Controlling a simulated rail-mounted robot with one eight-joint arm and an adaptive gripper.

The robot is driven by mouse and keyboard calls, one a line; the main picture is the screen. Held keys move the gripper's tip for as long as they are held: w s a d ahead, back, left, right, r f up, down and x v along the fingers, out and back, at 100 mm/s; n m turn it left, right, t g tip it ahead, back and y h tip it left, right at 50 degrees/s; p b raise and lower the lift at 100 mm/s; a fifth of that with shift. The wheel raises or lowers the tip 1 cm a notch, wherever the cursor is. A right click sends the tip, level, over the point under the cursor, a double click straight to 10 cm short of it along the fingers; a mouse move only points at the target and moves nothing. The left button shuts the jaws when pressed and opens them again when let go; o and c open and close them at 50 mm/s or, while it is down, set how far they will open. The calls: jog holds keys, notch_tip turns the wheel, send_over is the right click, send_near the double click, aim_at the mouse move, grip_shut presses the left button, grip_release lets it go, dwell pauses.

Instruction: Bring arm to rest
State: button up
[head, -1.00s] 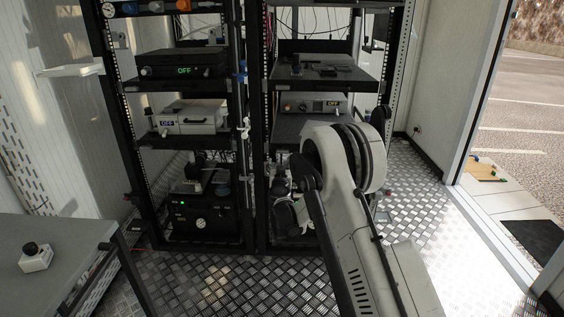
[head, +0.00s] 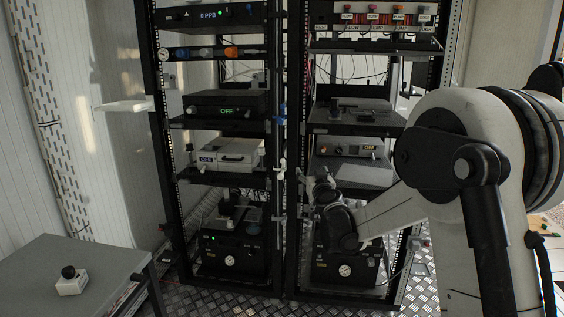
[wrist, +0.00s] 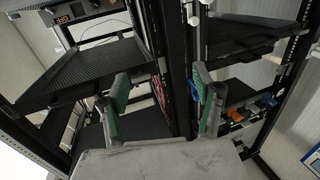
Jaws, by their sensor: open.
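My arm fills the right side of the head view, its large upper joint close to the camera. The forearm reaches left toward the lower part of the right-hand rack (head: 297,150). In the head view the gripper end is dark and hard to make out against the rack. In the wrist view my gripper (wrist: 162,108) shows two green-padded fingers spread wide apart, with nothing between them. Rack shelves (wrist: 85,75) and a dark upright post (wrist: 168,60) lie beyond the fingers. I cannot tell the exact gap to them.
The left-hand rack (head: 160,120) holds several instruments. A grey table (head: 100,250) with a small white box and black knob (head: 71,282) stands at lower left. A white wall shelf (head: 124,104) juts out at left. Checker-plate floor (head: 215,300) shows clear in front of the racks.

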jog(key=s+r+n+g+y, duration=0.15)
jog(key=s+r, duration=0.25)
jog(key=s, duration=0.7)
jog(key=s+r+n+g+y, duration=0.1)
jog(key=s+r+g, duration=0.2)
jog(key=s, duration=0.9)
jog(key=s+d+f+m+g+h, duration=0.1)
jog(key=s+d+f+g+h, duration=0.2)
jog(key=s, duration=0.7)
jog(key=s+d+f+m+g, duration=0.1)
jog(key=s+d+f, duration=0.3)
jog(key=s, duration=0.7)
jog(key=s+d+f+m+g+h, duration=0.25)
jog(key=s+f, duration=0.25)
jog(key=s, duration=0.5)
notch_tip(320, 180, up, 15)
jog(key=y+p, duration=0.1)
jog(key=p, duration=1.4)
jog(key=shift+n, duration=0.4)
